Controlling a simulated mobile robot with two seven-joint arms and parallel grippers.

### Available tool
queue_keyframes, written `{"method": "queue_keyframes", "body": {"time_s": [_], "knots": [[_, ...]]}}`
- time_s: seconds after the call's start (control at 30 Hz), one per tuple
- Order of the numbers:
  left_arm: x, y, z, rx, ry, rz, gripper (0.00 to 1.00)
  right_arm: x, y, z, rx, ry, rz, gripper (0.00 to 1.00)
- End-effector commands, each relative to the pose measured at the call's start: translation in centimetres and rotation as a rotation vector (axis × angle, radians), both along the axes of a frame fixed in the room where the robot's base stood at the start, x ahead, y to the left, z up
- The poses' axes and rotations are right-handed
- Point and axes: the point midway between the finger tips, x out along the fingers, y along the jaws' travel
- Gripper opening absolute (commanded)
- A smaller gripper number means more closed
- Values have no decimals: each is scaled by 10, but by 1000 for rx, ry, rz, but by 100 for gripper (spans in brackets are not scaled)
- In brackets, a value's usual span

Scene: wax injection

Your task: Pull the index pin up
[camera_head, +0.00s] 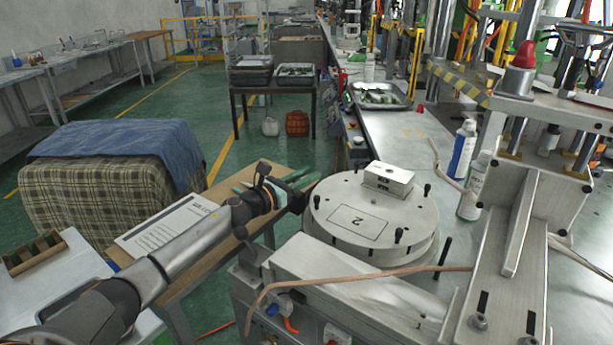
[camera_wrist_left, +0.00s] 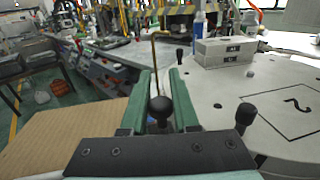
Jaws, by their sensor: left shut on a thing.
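The index pin shows as a black ball knob (camera_wrist_left: 161,106) on a short neck in the left wrist view, between the green fingers of my left gripper (camera_wrist_left: 163,98). The gripper is shut on it. In the head view my left gripper (camera_head: 298,179) is at the left edge of the round turntable (camera_head: 350,224), which is marked 2. There I cannot make out the knob, and how far the pin is raised cannot be told. My right gripper is in neither view.
A metal block (camera_head: 388,180) sits on the turntable, with several black pegs around it. Spray bottles (camera_head: 461,150) stand right of it, beside the press frame (camera_head: 510,200). A copper-coloured hose (camera_head: 330,276) crosses in front. A wooden board with a paper sheet (camera_head: 170,228) lies left.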

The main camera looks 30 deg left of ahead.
Motion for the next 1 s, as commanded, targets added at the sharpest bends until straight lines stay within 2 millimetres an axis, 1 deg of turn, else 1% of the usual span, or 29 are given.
{"method": "queue_keyframes", "body": {"time_s": [0.7, 0.77, 0.9, 1.0], "knots": [[0, 0, 0, 0, 1, 0, 0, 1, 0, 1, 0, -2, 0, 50], [0, 0, 3, 1, 0, 0, 0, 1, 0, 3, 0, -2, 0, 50], [0, 0, 19, 3, -2, 0, 0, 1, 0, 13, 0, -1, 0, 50], [0, 0, 20, 1, -1, 0, 0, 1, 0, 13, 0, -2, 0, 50]]}}
